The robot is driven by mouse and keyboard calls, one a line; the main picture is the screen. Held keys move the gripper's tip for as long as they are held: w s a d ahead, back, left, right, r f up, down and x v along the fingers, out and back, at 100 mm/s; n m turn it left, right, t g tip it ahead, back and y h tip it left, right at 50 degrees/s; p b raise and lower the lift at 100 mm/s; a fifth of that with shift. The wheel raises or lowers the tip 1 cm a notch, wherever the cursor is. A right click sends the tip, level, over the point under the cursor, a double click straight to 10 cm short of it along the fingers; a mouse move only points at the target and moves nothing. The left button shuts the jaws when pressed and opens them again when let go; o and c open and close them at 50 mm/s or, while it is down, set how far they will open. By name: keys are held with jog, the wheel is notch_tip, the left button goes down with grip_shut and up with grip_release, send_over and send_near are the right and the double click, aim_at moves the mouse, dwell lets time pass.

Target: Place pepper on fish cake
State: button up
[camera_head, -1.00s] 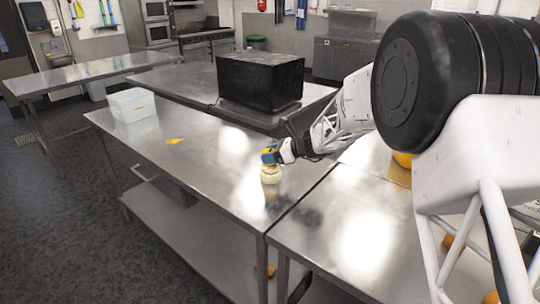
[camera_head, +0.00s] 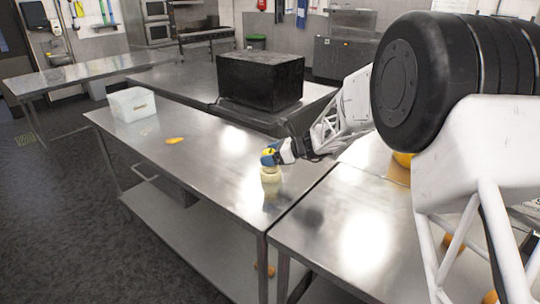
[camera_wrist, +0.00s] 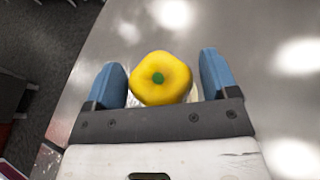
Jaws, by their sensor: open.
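The pepper (camera_wrist: 161,80) is yellow with a green stem and sits between the two blue fingers of my gripper (camera_wrist: 162,82) in the wrist view. The fingers are apart, with a gap on each side of the pepper. In the head view my gripper (camera_head: 270,158) is low over the near metal table, above a pale round stack (camera_head: 271,177), which looks like the fish cake. The blue fingers mostly hide the pepper there. Pale edges show behind the pepper in the wrist view. I cannot tell whether the pepper touches the pale stack.
An orange-yellow piece (camera_head: 174,140) lies farther left on the metal table (camera_head: 205,165). A white box (camera_head: 132,104) stands at the table's far left end. A large black box (camera_head: 260,80) stands behind. The table between the orange-yellow piece and my gripper is clear.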

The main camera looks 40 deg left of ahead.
jog(key=shift+r, duration=0.15)
jog(key=v, duration=1.2)
dwell(0.7)
jog(key=s+d+r+n+t+h, duration=0.1)
jog(key=s+d+r+n+h, duration=0.2)
jog(key=d, duration=0.8)
jog(key=s+d+r+n+t, duration=0.15)
jog(key=s+d+r, duration=0.25)
jog(key=d, duration=0.8)
jog(key=s+d+r+n+t+h, duration=0.2)
jog(key=s+d+r, duration=0.15)
jog(key=d, duration=0.75)
jog(key=s+d+f+n+t+h, duration=0.1)
jog(key=s+d+f+n+h, duration=0.1)
jog(key=s+d, duration=1.1)
jog(key=s+d+f+n+t+h, duration=0.1)
jog(key=s+d+n+h, duration=0.3)
jog(key=s+d, duration=0.9)
jog(key=d+t+h, duration=0.1)
jog(key=d, duration=0.3)
jog(key=shift+f+n+h, duration=0.3)
jog(key=shift+f+n, duration=0.05)
jog(key=shift+f, duration=0.05)
